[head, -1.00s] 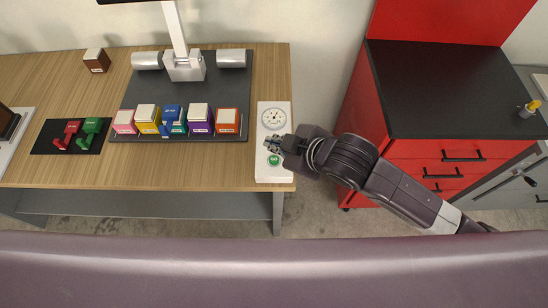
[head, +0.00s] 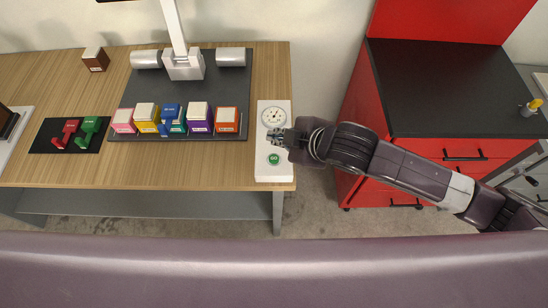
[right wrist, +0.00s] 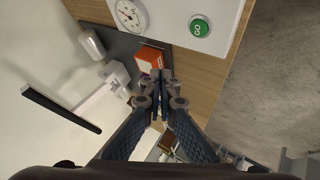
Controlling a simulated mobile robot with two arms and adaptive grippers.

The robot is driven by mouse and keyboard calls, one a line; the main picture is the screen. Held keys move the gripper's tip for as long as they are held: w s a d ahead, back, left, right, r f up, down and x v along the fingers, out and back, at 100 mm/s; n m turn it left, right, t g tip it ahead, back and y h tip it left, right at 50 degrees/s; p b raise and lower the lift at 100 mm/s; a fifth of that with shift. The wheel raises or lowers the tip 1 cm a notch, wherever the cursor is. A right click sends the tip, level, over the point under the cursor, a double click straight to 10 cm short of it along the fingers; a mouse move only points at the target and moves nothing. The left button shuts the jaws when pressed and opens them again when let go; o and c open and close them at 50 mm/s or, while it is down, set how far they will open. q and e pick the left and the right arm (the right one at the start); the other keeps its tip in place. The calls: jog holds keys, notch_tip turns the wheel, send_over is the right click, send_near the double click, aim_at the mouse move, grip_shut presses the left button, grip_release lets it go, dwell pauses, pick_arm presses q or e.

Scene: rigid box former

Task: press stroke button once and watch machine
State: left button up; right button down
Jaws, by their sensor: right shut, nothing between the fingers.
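A white control panel (head: 265,174) lies at the right end of the wooden table. It bears a green round button marked GO (head: 274,159) and a round dial (head: 273,117). The button (right wrist: 200,27) and the dial (right wrist: 128,15) also show in the right wrist view. My right gripper (head: 275,137) is shut and empty, over the panel between dial and button, apart from the button. The machine (head: 184,66), a grey column with two silver cylinders, stands on a dark plate at the back. My left gripper is not in view.
Several coloured boxes (head: 200,117) stand along the front of the dark plate. A red and a green handle (head: 89,125) sit on a black mat at left. A red cabinet with a black top (head: 440,90) stands to the right, past a gap of floor.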

jog(key=b, duration=0.7)
send_over(275, 161)
notch_tip(275, 161, down, 6)
jog(key=shift+w+f, duration=0.1)
jog(key=shift+f, duration=0.95)
jog(key=shift+f, duration=0.15)
jog(key=shift+f, duration=0.3)
